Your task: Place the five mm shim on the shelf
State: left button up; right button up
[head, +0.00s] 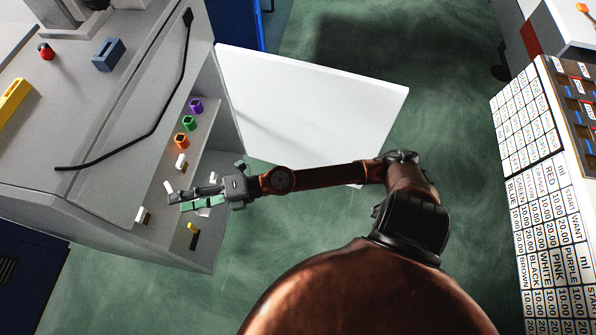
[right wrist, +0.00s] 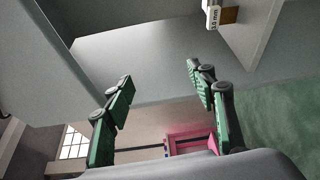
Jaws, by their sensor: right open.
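My right gripper (head: 180,202) reaches over the shelf (head: 206,138) of the open grey cabinet in the head view. In the right wrist view the right gripper (right wrist: 162,82) is open, with nothing between its green-padded fingers. A small tag or block with a white "mm" label (right wrist: 213,17) sits on a brown-orange piece at the top; its number is hard to read. In the head view, small white-faced pieces stand around the gripper, at its upper left (head: 168,186) and lower left (head: 143,215). I cannot tell which is the five mm shim. My left gripper is out of view.
Purple (head: 196,105), green (head: 189,122) and orange (head: 182,140) rings stand along the shelf. A yellow-and-black piece (head: 193,229) is below the gripper. The white cabinet door (head: 310,95) hangs open beside my arm. A labelled board (head: 545,225) is at the right; green floor lies between.

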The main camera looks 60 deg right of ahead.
jog(key=s+d+f+m+t+h, duration=0.1)
jog(key=d+f+m+h, duration=0.55)
jog(key=d+m, duration=0.2)
jog(key=s+d+f+m+t+h, duration=0.1)
jog(key=s+d+f+m+h, duration=0.1)
jog(key=d+f+m+h, duration=0.5)
jog(key=s+d+f+m+g, duration=0.6)
jog(key=s+f, duration=0.3)
jog(key=f, duration=0.3)
jog(key=s+a+f+m+g, duration=0.1)
jog(key=s+f+g, duration=0.2)
jog(key=s, duration=0.7)
jog(key=s+a+f+m+g+y, duration=0.1)
jog(key=s+a+f+m+g, duration=0.1)
jog(key=s+f, duration=0.4)
jog(key=s+a+f+m+g+y, duration=0.1)
jog(key=s+f+g, duration=0.3)
jog(key=s, duration=1.1)
jog(key=shift+a+f+m, duration=0.45)
jog(key=shift+a+m, duration=0.2)
jog(key=shift+w, duration=0.1)
jog(key=shift+c, duration=0.4)
